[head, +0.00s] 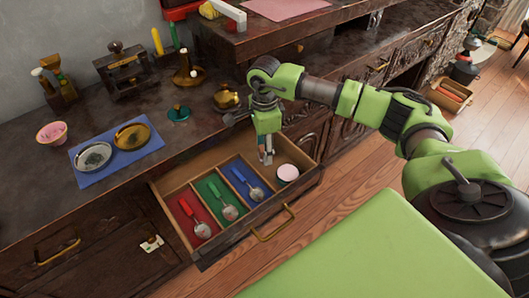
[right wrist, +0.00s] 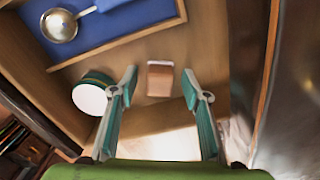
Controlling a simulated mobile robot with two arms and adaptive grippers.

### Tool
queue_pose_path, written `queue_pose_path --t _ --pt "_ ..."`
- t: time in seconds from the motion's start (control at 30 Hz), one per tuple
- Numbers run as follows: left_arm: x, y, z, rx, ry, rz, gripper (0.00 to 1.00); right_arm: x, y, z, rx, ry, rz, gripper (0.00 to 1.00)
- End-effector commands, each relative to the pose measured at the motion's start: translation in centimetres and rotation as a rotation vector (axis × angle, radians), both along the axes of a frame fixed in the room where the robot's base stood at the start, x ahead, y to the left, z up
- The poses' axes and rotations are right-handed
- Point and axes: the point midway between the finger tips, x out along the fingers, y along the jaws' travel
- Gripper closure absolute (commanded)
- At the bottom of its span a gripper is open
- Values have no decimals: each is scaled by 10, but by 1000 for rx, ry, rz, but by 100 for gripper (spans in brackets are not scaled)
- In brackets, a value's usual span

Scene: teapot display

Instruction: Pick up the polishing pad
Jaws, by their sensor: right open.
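A small pinkish-brown block (right wrist: 160,80), which looks like the polishing pad, lies in the bare wooden right compartment of the open drawer (head: 262,233). In the right wrist view it shows between the two fingertips, with space on both sides. In the head view I cannot make it out behind the gripper. My right gripper (head: 266,158) points down into that compartment, open and empty. Its spread green fingers also show in the right wrist view (right wrist: 159,86). I cannot tell how far above the block the fingertips are. My left gripper is not in view.
A round white-topped tin (head: 287,173) stands beside the gripper and shows left of the fingers in the wrist view (right wrist: 90,98). Spoons lie in red, green and blue compartments. Brass ware (head: 226,97) stands on the cabinet behind. Drawer walls surround the gripper.

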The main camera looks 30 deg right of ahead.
Motion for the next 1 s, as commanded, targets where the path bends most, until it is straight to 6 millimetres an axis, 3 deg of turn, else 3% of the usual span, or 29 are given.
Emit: queue_pose_path --t 0.13,0.3,0.73,0.87,1.0 --pt "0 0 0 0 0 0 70 0 0 0 0 0 0 57" --pt "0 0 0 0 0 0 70 0 0 1 0 0 0 95" --pt "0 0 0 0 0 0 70 1 0 6 -1 -2 0 98" --pt "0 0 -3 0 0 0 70 1 0 18 0 -2 -1 98" --pt "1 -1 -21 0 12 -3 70 -4 5 42 0 -3 3 98"
